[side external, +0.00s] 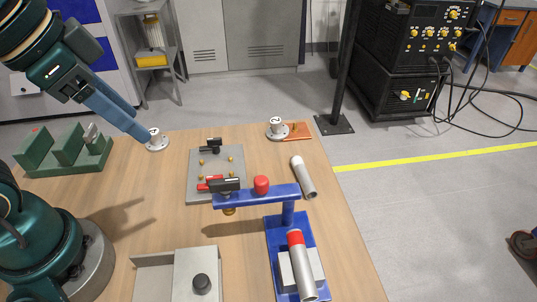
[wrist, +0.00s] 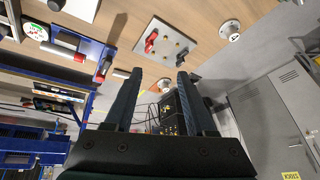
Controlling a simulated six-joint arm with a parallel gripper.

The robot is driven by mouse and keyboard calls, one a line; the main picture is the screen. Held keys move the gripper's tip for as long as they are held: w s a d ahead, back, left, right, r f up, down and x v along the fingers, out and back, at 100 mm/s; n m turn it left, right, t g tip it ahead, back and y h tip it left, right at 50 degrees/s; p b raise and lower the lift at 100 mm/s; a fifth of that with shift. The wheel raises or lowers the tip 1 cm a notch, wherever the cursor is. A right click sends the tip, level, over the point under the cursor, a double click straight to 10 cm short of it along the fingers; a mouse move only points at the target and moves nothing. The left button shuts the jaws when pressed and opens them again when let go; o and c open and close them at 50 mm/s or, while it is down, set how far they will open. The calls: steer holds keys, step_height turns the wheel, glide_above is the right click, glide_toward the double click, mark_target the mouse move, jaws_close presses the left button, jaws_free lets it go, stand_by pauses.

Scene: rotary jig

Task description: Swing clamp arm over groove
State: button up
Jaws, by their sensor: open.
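The blue clamp arm (side external: 262,195) sits on a blue post (side external: 288,212) and points left, away from the white block (side external: 315,266) on the blue base (side external: 274,236). It carries a red knob (side external: 261,184), and a black handle (side external: 224,185) with a brass tip below is at its free end. A silver pipe with a red band (side external: 303,270) lies over the white block, hiding any groove there. My gripper (side external: 143,133) is open and empty at the upper left, well away from the clamp arm. Its two spread fingers show in the wrist view (wrist: 160,74).
A grey plate (side external: 204,187) with red and black clamps lies between my gripper and the blue stand. A second pipe (side external: 304,177), numbered flanges (side external: 278,130), a green block (side external: 66,155) and a grey box with black knob (side external: 158,285) also stand on the table.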

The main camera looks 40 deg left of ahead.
steer(key=w+d+r+m+g, duration=0.2)
steer(key=w+d+r+m, duration=0.1)
steer(key=w+d+m, duration=0.15)
steer(key=m+g, duration=0.3)
steer(key=m, duration=0.3)
glide_above(261, 179)
steer(key=shift+n, duration=0.25)
step_height(261, 179, down, 7)
steer(key=shift+r, duration=0.1)
steer(key=shift+f, duration=2.65)
jaws_close()
